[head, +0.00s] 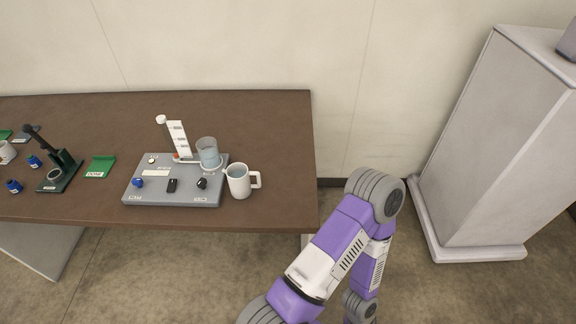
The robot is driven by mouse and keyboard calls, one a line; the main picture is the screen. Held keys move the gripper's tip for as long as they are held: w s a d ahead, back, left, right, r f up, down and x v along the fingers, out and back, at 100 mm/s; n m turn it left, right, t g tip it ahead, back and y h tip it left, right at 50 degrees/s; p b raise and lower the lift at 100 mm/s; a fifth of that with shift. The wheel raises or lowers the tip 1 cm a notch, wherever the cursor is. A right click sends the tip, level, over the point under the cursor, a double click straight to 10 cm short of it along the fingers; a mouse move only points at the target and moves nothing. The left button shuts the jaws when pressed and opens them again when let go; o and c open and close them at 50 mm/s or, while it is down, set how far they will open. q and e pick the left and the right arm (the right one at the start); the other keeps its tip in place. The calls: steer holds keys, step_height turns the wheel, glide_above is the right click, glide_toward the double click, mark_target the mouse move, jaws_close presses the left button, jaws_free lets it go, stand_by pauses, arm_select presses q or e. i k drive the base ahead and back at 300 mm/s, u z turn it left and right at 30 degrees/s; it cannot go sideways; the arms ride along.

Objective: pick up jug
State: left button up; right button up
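A white jug (239,181) with a handle on its right side stands upright on the brown table, near the front right part of the top. It stands just right of a grey panel device (172,193). My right arm shows at the lower right, off the table's right end and apart from the jug. Its gripper is out of the picture. My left arm and gripper do not show.
The grey device carries a clear beaker (208,153), an upright white scale (178,139) and several knobs. A green card (100,166), a dark stand (61,171) and blue pots (14,186) lie further left on the table (270,120). A grey cabinet (490,150) stands at the right.

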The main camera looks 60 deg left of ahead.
mark_target(238, 174)
steer(key=i, duration=0.35)
steer(key=u, duration=2.95)
